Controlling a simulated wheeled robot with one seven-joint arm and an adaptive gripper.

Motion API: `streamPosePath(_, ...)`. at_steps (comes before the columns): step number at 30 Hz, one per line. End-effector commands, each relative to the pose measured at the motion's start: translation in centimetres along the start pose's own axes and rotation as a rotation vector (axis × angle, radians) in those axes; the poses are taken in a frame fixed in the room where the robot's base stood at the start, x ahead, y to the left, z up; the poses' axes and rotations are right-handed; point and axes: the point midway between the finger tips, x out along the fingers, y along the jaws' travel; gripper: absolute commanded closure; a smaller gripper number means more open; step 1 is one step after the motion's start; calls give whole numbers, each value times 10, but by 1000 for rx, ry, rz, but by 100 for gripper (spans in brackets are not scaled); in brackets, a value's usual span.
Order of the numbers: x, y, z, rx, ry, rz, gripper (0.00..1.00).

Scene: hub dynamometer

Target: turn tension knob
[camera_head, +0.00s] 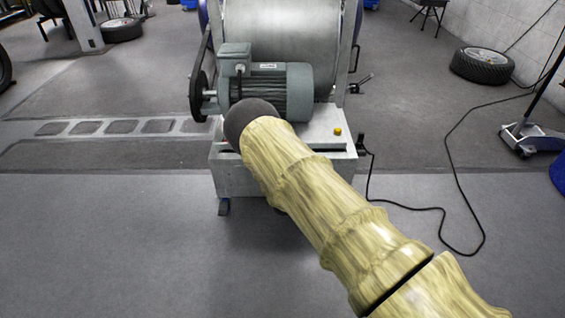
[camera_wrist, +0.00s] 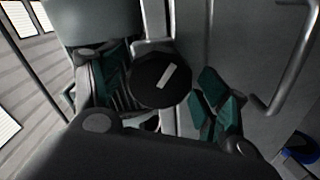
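The tension knob (camera_wrist: 160,80) is a dark round disc with a short white mark lying aslant on its face, near the middle of the wrist view. My gripper (camera_wrist: 163,98) is dark, with its body across the bottom of that view. Dark and teal finger parts show to the left and right of the knob, with a gap on the right side. I cannot tell whether the left one touches it. In the head view my arm's rounded dark end covers the front of the dynamometer (camera_head: 236,180), hiding the knob and gripper.
A grey motor (camera_head: 285,92) with a belt and pulley (camera_head: 199,95) sits on the machine before a large drum (camera_head: 282,35). A yellow button (camera_head: 337,131) is on its top. A black cable (camera_head: 440,209) runs over the floor at right.

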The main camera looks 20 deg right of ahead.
Motion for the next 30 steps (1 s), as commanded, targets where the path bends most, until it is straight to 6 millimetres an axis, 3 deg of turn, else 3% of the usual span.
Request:
streamPosePath(8, 0, 1, -1, 1, 1, 1, 24)
streamPosePath(13, -10, 0, -1, 1, 1, 0, 24)
streamPosePath(30, -104, 0, 0, 0, 0, 0, 24)
